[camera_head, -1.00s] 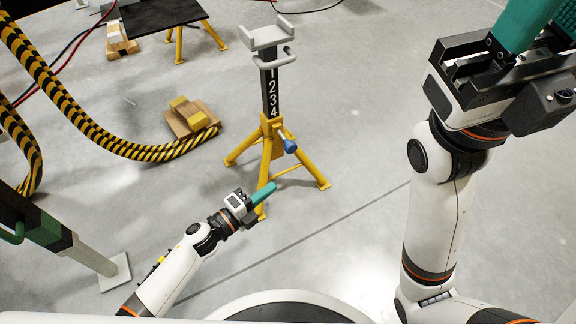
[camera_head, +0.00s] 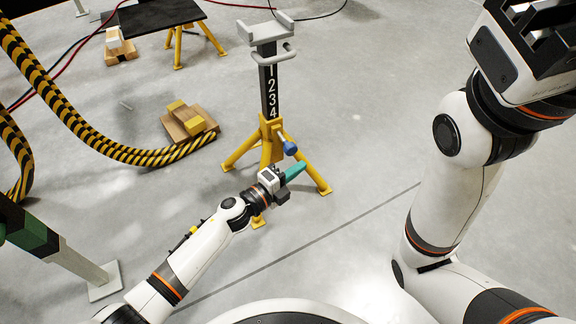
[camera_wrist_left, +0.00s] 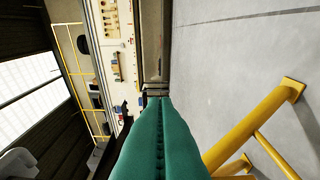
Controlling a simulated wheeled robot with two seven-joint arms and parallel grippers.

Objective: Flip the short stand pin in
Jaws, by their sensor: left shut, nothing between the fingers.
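The short stand is a yellow tripod (camera_head: 270,142) with a black numbered post (camera_head: 270,90) and a grey cradle on top. Its pin ends in a blue knob (camera_head: 290,148) on the right side of the yellow collar. My left gripper (camera_head: 296,170) is shut and empty, its teal fingers just below the knob, apart from it as far as I can tell. In the left wrist view the teal fingers (camera_wrist_left: 158,135) are pressed together, with yellow stand legs (camera_wrist_left: 262,120) at right; the pin does not show there. My right gripper's body (camera_head: 510,55) is at top right, its fingertips out of frame.
A wooden block stack (camera_head: 188,124) lies left of the stand, beside a black-and-yellow striped hose (camera_head: 110,147). A dark-topped yellow stand (camera_head: 165,15) is at the back. A grey post with a foot plate (camera_head: 104,281) is at lower left. The floor right of the stand is clear.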

